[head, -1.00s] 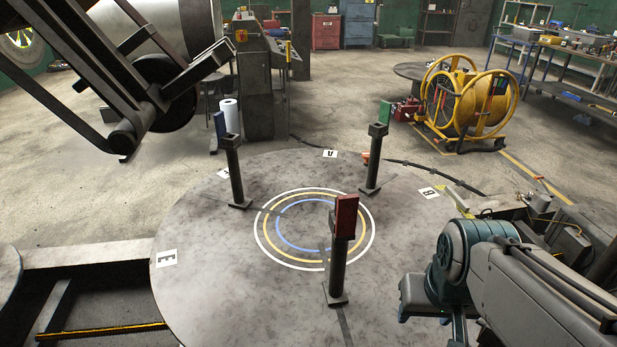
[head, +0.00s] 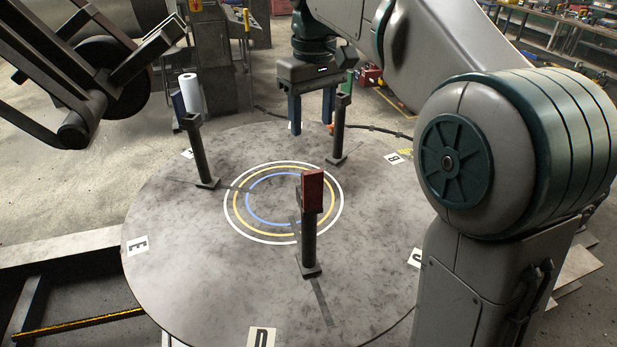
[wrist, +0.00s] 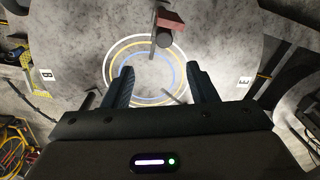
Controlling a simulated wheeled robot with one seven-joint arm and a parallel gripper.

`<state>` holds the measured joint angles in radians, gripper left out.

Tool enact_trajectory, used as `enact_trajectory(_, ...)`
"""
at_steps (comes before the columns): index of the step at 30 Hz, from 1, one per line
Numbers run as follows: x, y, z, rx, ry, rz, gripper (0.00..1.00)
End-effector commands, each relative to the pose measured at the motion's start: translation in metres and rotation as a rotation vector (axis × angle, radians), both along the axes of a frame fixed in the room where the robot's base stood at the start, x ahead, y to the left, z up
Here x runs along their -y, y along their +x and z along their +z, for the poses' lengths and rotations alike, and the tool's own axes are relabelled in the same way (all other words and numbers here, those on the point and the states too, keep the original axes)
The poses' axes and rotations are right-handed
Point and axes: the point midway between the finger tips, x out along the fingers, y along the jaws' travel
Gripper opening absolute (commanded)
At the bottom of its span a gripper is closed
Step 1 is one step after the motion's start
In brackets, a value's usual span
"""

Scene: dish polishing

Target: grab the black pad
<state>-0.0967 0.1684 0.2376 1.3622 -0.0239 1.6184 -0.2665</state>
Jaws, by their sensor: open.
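I cannot make out a separate black pad in either view. Three dark posts stand on the round table: the front post (head: 309,240) carries a red pad (head: 313,191), the left post (head: 199,155) has a dark top with a blue pad (head: 178,103) by it, and the back right post (head: 338,130) has a dark top with a green pad (head: 349,82) by it. My gripper (head: 312,127) is open and empty, fingers pointing down, just left of the back right post. In the wrist view my gripper (wrist: 160,70) points towards the ringed table centre, with the red pad (wrist: 169,20) beyond.
The round table (head: 190,250) has painted rings at its centre and lettered labels near its rim. A white roll (head: 190,94) stands behind the left post. A dark machine frame (head: 90,80) fills the upper left. The table front left is clear.

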Motion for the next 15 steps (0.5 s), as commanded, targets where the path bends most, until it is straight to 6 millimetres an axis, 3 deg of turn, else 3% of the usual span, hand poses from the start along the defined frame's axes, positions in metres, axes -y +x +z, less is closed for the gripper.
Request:
enact_trajectory(5,-0.003,0.002,-0.012,-0.008,0.002,0.013,0.52)
enact_trajectory(15,-0.004,0.001,-0.073,-0.006,0.002,0.011,0.52)
